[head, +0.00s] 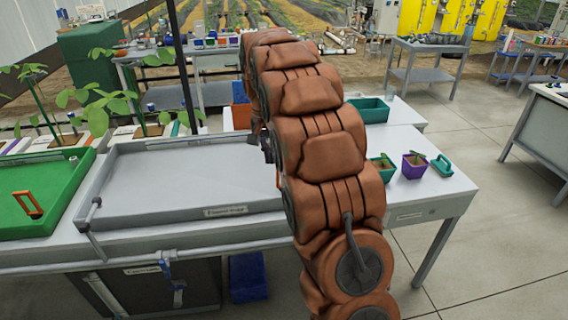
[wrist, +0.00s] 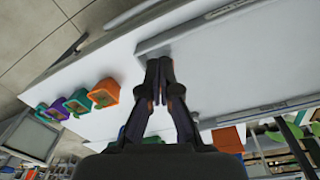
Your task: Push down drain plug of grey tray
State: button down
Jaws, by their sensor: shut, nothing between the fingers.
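The grey tray (head: 190,180) lies flat on the white bench, left of my arm in the head view, with a label on its front rim. In the wrist view its pale floor (wrist: 235,60) and raised rim fill the right side. My gripper (wrist: 158,68) is shut and empty, its fingertips close to the corner of the grey tray; I cannot tell whether they touch it. In the head view the gripper is mostly hidden behind my brown arm. I cannot make out a drain plug in either view; the fingers or arm may cover it.
A green tray (head: 45,195) with an orange handle (head: 28,205) is at the left. A grey pipe (head: 92,215) runs by the grey tray's front left corner. A purple pot (head: 413,165), a green pot (head: 381,166) and a teal bin (head: 370,110) stand right of my arm.

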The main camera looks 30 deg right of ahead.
jog(key=w+d+f+m+p, duration=0.1)
jog(key=w+d+f+m, duration=0.2)
jog(key=w+d, duration=0.6)
jog(key=shift+d+f+t+p, duration=0.3)
jog(key=shift+d+f, duration=0.2)
jog(key=shift+f, duration=0.1)
jog(key=shift+w+d+f+b, duration=0.1)
jog(key=shift+d+f+b, duration=0.1)
jog(key=shift+f, duration=1.5)
jog(key=shift+w+d+f+b, duration=0.1)
jog(key=shift+f+b, duration=0.1)
jog(key=shift+f, duration=1.5)
